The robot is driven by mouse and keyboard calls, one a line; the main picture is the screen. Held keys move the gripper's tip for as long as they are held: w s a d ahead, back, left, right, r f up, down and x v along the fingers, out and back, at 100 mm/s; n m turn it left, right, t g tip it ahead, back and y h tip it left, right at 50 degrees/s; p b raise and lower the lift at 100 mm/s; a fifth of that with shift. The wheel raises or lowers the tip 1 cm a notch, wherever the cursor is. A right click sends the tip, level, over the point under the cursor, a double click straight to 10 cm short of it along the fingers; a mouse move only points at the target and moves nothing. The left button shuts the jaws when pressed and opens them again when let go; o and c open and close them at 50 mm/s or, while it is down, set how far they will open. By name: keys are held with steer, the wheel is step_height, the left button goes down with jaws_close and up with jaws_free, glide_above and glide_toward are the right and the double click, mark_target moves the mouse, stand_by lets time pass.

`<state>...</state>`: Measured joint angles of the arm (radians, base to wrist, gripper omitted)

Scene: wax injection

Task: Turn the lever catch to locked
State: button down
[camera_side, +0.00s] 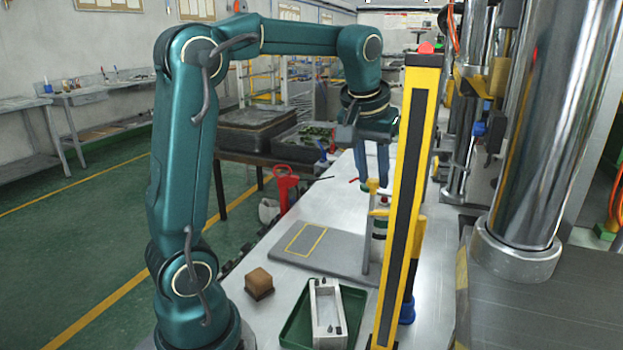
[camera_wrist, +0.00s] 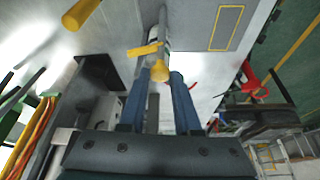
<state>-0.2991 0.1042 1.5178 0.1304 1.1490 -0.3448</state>
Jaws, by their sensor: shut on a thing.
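The lever catch shows as a yellow knob (camera_side: 373,186) with a yellow arm (camera_side: 380,213) below it, on a post beside the yellow-and-black column in the side view. In the wrist view the yellow knob (camera_wrist: 160,71) sits between my fingertips, with the yellow arm (camera_wrist: 145,50) just beyond. My gripper (camera_side: 373,180) points down from above with its two blue fingers; it also shows in the wrist view (camera_wrist: 159,76). It is shut on the yellow knob. The column hides part of the catch, and its locked mark cannot be made out.
The yellow-and-black column (camera_side: 408,200) stands close to the right of my gripper. A grey plate with a yellow outline (camera_side: 318,245), a green tray (camera_side: 295,328) holding a white frame (camera_side: 326,310), and a brown block (camera_side: 259,283) lie nearer. A red clamp (camera_side: 285,185) stands left.

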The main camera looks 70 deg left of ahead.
steer(key=shift+w+d+n+g+y, duration=0.1)
steer(key=shift+n+g+y, duration=0.3)
steer(key=shift+n, duration=1.1)
steer(key=c, duration=0.6)
jaws_free()
steer(key=shift+v, duration=2.6)
